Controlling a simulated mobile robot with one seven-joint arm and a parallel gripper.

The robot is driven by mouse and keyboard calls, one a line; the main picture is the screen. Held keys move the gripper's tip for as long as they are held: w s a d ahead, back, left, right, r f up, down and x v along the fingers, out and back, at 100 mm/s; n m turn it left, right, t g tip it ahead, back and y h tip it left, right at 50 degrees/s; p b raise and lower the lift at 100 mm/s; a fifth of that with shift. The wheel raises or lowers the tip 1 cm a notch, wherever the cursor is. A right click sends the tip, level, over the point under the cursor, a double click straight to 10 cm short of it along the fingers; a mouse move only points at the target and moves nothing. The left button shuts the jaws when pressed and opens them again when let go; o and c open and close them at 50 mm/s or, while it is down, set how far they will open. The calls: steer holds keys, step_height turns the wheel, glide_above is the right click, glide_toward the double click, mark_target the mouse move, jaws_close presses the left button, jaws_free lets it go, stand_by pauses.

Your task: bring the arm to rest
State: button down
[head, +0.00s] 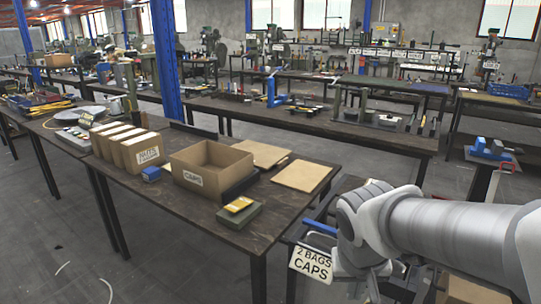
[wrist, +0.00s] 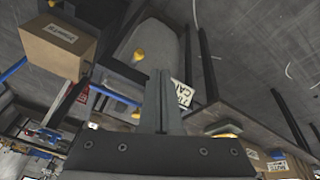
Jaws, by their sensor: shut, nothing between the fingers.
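My grey-white arm (head: 430,229) reaches in from the right edge in the head view. It bends downward at a rounded joint near a sign reading "2 BAGS CAPS" (head: 311,263). My gripper cannot be made out in the head view. In the wrist view my gripper (wrist: 163,78) has its two dark fingers together, with nothing between them. The sign also shows in the wrist view (wrist: 183,93), partly hidden behind the fingers.
A dark table (head: 225,230) left of my arm holds an open "CAPS" box (head: 200,180), "NUTS" boxes (head: 141,156) and a yellow-topped block (head: 240,205). A blue post (head: 168,60) rises behind it. In the wrist view a cardboard box (wrist: 55,47) stands upper left. Floor at left is mostly clear.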

steer(key=s+a+r+n+t+y+p, duration=0.1)
steer(key=s+r+t+y, duration=0.15)
steer(key=s+r, duration=0.5)
step_height(320, 180, up, 15)
steer(key=p, duration=1.5)
steer(key=shift+w+h, duration=0.3)
steer(key=shift+h, duration=0.15)
steer(key=shift+a+r, duration=0.1)
